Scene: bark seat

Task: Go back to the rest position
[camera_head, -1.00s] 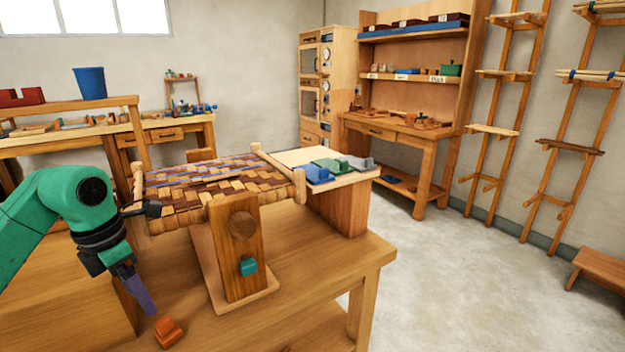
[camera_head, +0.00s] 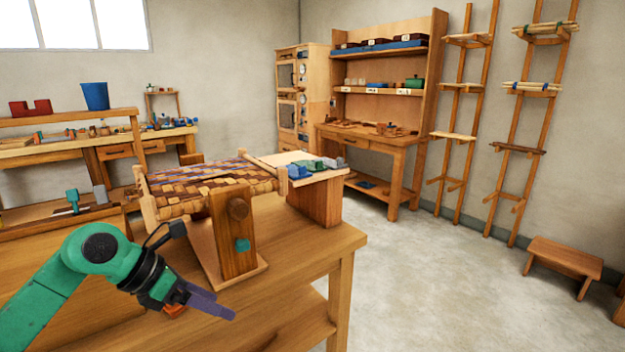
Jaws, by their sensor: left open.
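My left gripper (camera_head: 212,303) is in the lower left, above the front part of the wooden workbench (camera_head: 300,262). Its purple-grey fingers point right and slightly down, and it is open with nothing seen between the fingers. A small orange block (camera_head: 174,311) on the bench is mostly hidden behind the gripper. The woven bark seat (camera_head: 215,188) rests on its wooden stand (camera_head: 233,245), behind and above the gripper and apart from it. My right gripper is not in view.
Blue, green and grey blocks (camera_head: 299,172) lie on a board at the bench's right end. A low stool (camera_head: 563,258) stands at the far right, with ladder racks (camera_head: 460,130) along the wall. The floor (camera_head: 430,290) between is clear.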

